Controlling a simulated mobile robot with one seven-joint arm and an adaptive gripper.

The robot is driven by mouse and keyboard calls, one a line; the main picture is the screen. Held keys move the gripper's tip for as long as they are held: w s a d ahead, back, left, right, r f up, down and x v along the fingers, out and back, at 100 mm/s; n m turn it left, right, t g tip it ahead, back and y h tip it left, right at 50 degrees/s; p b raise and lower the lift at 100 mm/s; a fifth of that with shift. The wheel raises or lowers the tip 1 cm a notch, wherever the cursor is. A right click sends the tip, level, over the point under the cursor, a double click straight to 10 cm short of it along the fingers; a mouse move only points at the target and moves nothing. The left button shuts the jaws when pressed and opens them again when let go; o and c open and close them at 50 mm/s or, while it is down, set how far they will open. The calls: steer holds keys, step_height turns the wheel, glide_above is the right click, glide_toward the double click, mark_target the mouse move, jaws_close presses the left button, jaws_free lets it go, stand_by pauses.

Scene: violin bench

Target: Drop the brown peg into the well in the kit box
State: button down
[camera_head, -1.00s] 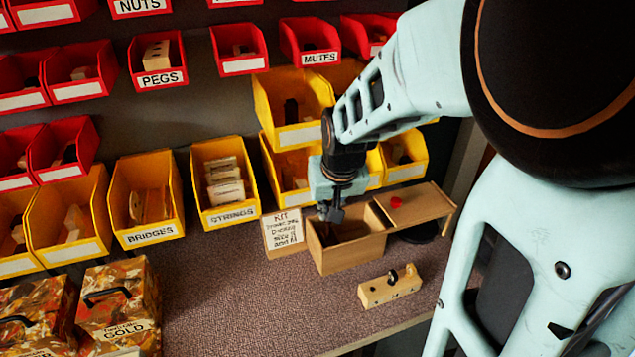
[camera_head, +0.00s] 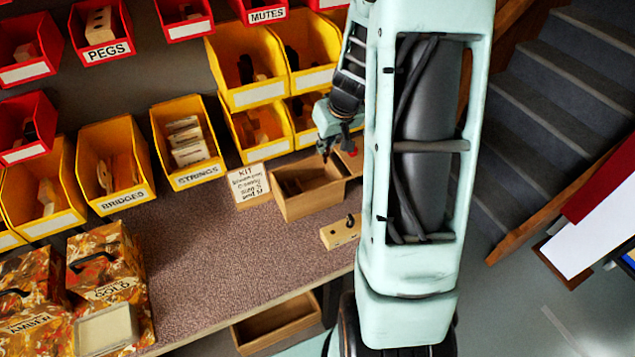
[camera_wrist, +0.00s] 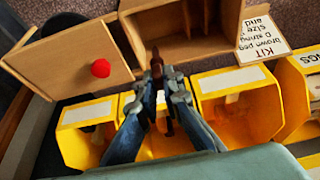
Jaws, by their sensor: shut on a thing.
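The kit box (camera_head: 297,208) is an open wooden box on the bench, left of my arm. In the wrist view the kit box (camera_wrist: 215,47) is at the top, its inside partly visible. My gripper (camera_head: 325,152) is above the back right part of the box. In the wrist view my gripper (camera_wrist: 160,84) is shut on the slim brown peg (camera_wrist: 156,66), whose tip points towards the box. The peg appears above the box's near wall in that view; its exact height is unclear. I cannot make out the well clearly.
A wooden lid (camera_wrist: 65,50) with a red knob (camera_wrist: 100,68) lies beside the box. A kit note (camera_head: 249,183) stands left of it. A wooden block (camera_head: 341,233) lies in front. Yellow bins (camera_head: 187,145) stand behind.

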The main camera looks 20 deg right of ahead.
mark_target(327, 156)
steer(key=shift+f+b, duration=1.5)
steer(key=shift+f, duration=1.3)
steer(key=c, duration=2)
jaws_free()
steer(key=v, duration=1.2)
steer(key=shift+r, duration=0.1)
